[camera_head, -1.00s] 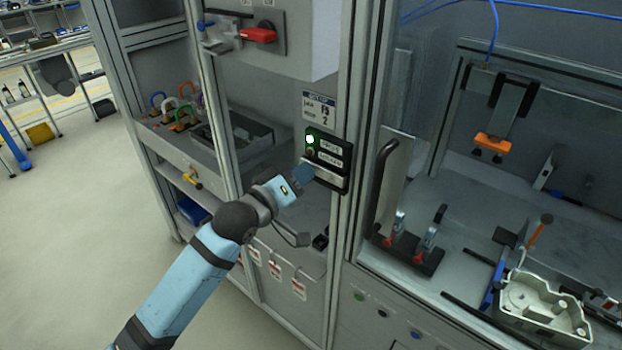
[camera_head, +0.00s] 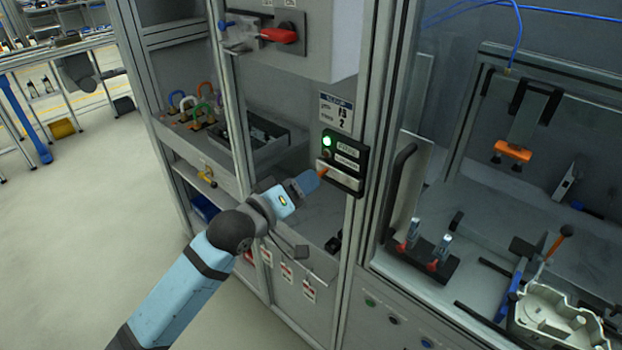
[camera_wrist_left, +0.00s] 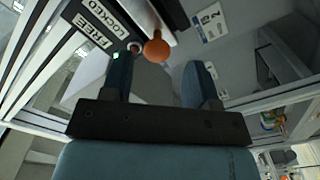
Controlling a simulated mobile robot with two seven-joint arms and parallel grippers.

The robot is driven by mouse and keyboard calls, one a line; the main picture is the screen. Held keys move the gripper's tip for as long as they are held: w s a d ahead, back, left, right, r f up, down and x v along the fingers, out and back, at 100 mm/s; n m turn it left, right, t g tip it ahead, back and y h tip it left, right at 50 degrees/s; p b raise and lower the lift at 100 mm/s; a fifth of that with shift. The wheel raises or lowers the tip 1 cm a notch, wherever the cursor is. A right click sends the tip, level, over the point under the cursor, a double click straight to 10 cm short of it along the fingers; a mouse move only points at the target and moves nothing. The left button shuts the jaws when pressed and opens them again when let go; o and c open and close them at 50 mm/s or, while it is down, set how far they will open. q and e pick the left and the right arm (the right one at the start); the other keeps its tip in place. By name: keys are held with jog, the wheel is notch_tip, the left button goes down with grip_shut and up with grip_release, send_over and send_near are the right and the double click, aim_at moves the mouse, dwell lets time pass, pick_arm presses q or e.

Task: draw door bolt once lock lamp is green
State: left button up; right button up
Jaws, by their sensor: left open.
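The lock panel (camera_head: 342,163) is a black plate on the cabinet post, with a green lamp (camera_head: 327,141) lit beside the upper label. In the left wrist view the green lamp (camera_wrist_left: 116,56) sits beside the word FREE; the spot next to LOCKED looks unlit. The door bolt's orange knob (camera_head: 322,173) sticks out below the lamps. My left gripper (camera_head: 306,182) is right in front of it. In the left wrist view the knob (camera_wrist_left: 157,48) shows between and beyond the open fingers, nearer the left one; contact cannot be told. My right gripper is not in view.
A door with a dark handle (camera_head: 399,180) stands right of the panel. Red-handled clamps (camera_head: 426,257) and a pale casting (camera_head: 555,318) are inside the cell. Left are a red-handled switch (camera_head: 279,36) and coloured padlocks (camera_head: 192,108). The floor at left is clear.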

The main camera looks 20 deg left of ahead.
pick_arm(q)
jog(key=b+v, duration=0.1)
jog(key=v, duration=0.9)
jog(key=shift+s, duration=0.15)
jog(key=shift+a, duration=0.1)
jog(key=s+d+f+m+g+y+p, duration=0.1)
jog(key=s+f, duration=0.3)
jog(key=f, duration=0.5)
jog(key=s+d+f+m+g+y+p, duration=0.1)
jog(key=s+d+f+m+g+p, duration=0.2)
jog(key=f, duration=0.6)
jog(key=s+d+f+m+g+y+p, duration=0.1)
jog(key=s+f+m, duration=0.3)
jog(key=f, duration=0.6)
jog(key=shift+s+d+g+p, duration=0.5)
jog(key=shift+s+d, duration=0.2)
jog(key=shift+s, duration=0.4)
